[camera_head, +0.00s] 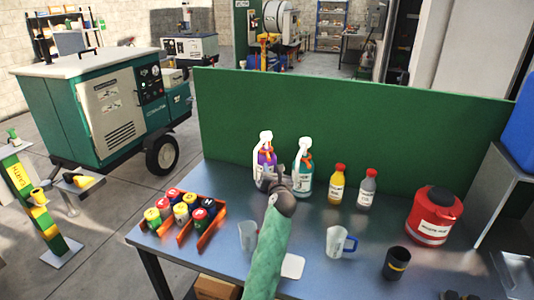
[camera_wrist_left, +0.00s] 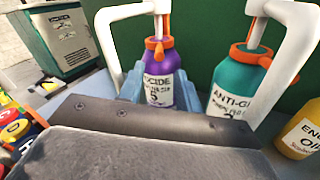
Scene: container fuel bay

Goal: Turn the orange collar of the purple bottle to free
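The purple bottle (camera_head: 264,158), with a white trigger top and an orange collar, stands upright near the green panel. In the left wrist view the bottle (camera_wrist_left: 165,92) shows its white label, and its orange collar (camera_wrist_left: 158,46) has a small tab facing me. My left gripper (camera_head: 268,180) is in front of the bottle and hides its lower part. In the left wrist view its pale blue fingers (camera_wrist_left: 160,95) are apart, one on each side of the bottle body, below the collar. I see no clear contact. My right gripper cannot be made out.
A teal bottle (camera_head: 304,170) with an orange collar stands close at the right. Beyond are a yellow bottle (camera_head: 337,184), a grey bottle (camera_head: 366,188) and a red canister (camera_head: 434,214). An orange rack (camera_head: 212,229) of cans, clear mugs (camera_head: 338,242) and a dark cup (camera_head: 396,264) share the table.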

